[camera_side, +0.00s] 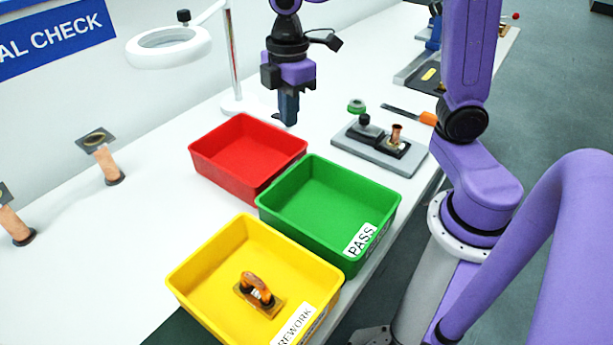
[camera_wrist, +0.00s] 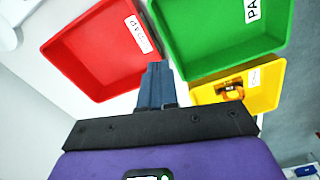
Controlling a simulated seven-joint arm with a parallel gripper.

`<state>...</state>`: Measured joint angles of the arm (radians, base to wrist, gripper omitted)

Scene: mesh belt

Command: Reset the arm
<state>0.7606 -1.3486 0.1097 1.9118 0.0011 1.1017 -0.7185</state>
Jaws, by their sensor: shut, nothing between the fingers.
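My gripper (camera_side: 289,112) is shut and empty. It hangs pointing down above the white table, behind the red and green bins in the side view. In the wrist view my gripper (camera_wrist: 157,72) shows its fingers pressed together, between the red bin (camera_wrist: 52,50) and the green bin (camera_wrist: 180,66). My purple arm rises from its base at the right of the side view.
The red bin (camera_side: 217,167) and green PASS bin (camera_side: 290,228) look empty. The yellow REWORK bin (camera_side: 200,302) holds a copper-coloured part (camera_side: 257,288). A grey fixture plate (camera_side: 372,155) and a ring lamp (camera_side: 150,58) stand nearby. Copper pieces (camera_side: 106,165) stand at left.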

